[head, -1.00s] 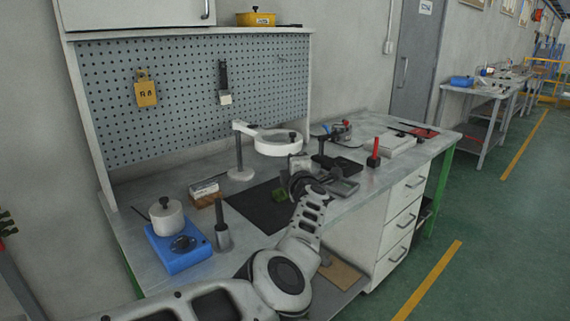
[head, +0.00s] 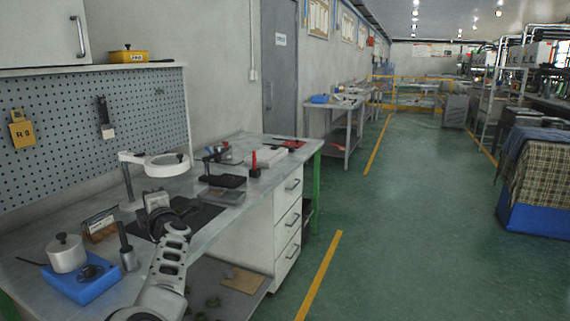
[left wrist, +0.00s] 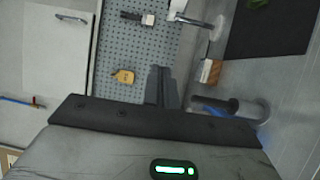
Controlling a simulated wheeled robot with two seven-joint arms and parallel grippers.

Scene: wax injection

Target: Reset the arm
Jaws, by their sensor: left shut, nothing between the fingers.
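My left arm comes in from the bottom left of the head view and reaches over the workbench (head: 225,222). My left gripper (head: 155,203) is above the black mat (head: 199,218), next to the ring-shaped lamp (head: 167,165). In the left wrist view its dark fingers (left wrist: 162,86) are together with nothing between them, in front of the pegboard (left wrist: 135,52). My right gripper is not in view.
A blue device (head: 88,284) with a white pot (head: 66,254) and a grey cylinder (head: 128,252) stand at the bench's near left. A red-and-black post (head: 254,166) stands farther back. The green floor (head: 400,240) to the right is open. A cloth-covered blue box (head: 530,215) stands far right.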

